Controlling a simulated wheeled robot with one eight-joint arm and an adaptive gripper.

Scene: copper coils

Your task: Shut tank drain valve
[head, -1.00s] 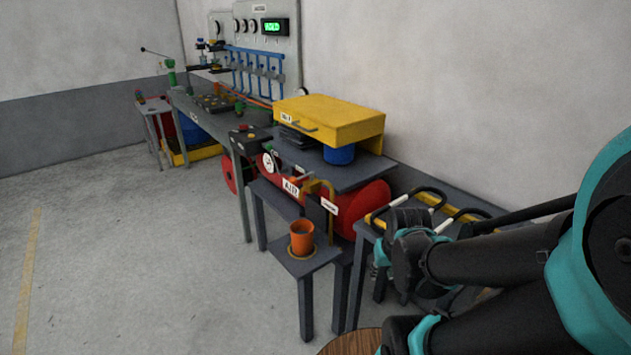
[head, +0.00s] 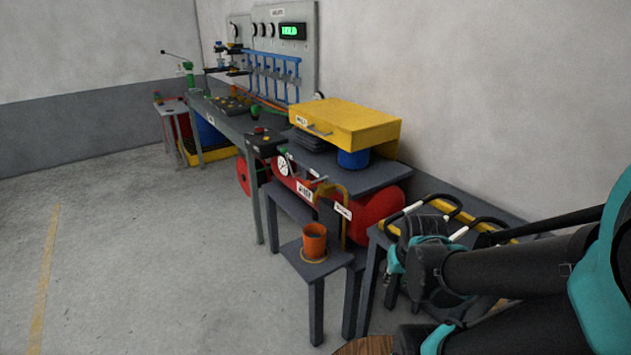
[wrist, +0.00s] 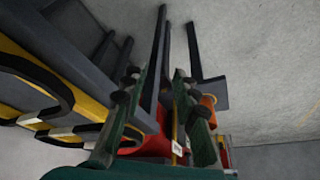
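The red tank (head: 382,212) lies under a dark grey shelf in the head view, with white labels near its left end and front. A yellow bent pipe (head: 343,188) stands in front of it, above an orange cup (head: 314,242) on a small grey stand. The drain valve's handle is too small to tell apart surely. In the wrist view, the tank (wrist: 150,140) shows beyond my gripper (wrist: 157,78), and the cup (wrist: 209,103) is to the right, partly behind a finger. My gripper's fingers are apart with nothing held between them. It is away from the tank.
A yellow box (head: 345,125) sits on the shelf above the tank. A grey table with yellow edging and black handles (head: 450,215) stands right of the tank, close to my arm. A workbench and gauge panel (head: 285,60) are behind. The floor at left is clear.

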